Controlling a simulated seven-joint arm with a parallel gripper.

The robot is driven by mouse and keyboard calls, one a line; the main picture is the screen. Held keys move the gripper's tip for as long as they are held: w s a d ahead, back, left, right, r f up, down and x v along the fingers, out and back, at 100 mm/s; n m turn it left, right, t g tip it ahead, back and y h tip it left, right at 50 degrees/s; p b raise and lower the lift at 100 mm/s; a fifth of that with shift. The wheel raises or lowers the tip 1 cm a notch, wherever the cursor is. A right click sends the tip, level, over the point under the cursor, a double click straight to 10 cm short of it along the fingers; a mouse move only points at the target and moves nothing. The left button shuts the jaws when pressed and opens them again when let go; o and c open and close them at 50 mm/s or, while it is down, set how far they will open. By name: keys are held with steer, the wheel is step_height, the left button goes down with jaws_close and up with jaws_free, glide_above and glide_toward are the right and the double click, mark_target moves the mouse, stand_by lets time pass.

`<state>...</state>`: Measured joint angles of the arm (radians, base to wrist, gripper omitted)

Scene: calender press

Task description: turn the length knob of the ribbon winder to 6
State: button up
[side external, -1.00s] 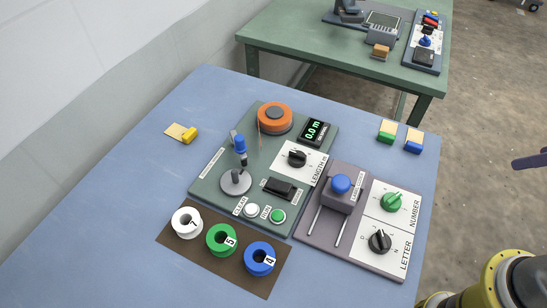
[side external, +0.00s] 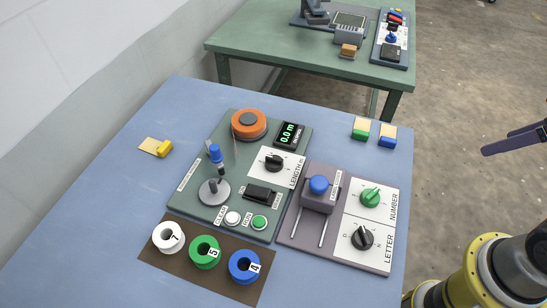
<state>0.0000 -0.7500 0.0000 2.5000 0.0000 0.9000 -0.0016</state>
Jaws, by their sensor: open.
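The ribbon winder (side external: 222,130) is a dark green panel on the blue table. Its black length knob (side external: 273,163) sits on a white dial plate marked LENGTH m; the dial figures and the pointer's exact setting are too small to read. The winder's display (side external: 290,136) shows 0.0 m in green. A slim dark purple bar (side external: 515,141), which looks like the finger end of my gripper, reaches in from the right edge. It is well to the right of the knob, touches nothing, and most of the gripper is out of frame.
Beside the winder stands a grey press with a blue-knobbed slide (side external: 319,185), a green NUMBER knob (side external: 370,197) and a black LETTER knob (side external: 362,237). White (side external: 168,237), green (side external: 205,252) and blue (side external: 245,266) spools lie in front. A green table (side external: 270,50) stands behind.

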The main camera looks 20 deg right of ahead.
steer(key=w+r+n+h, duration=0.1)
steer(key=w+r+n, duration=0.75)
steer(key=n, duration=0.25)
steer(key=n+g+h, duration=0.2)
steer(key=n, duration=1.4)
glide_above(274, 158)
steer(key=s+a, duration=0.4)
step_height(274, 158, down, 14)
steer(key=x, duration=1.3)
steer(key=shift+s+d+f, duration=0.15)
steer(key=shift+s+d, duration=0.05)
steer(key=shift+d, duration=0.05)
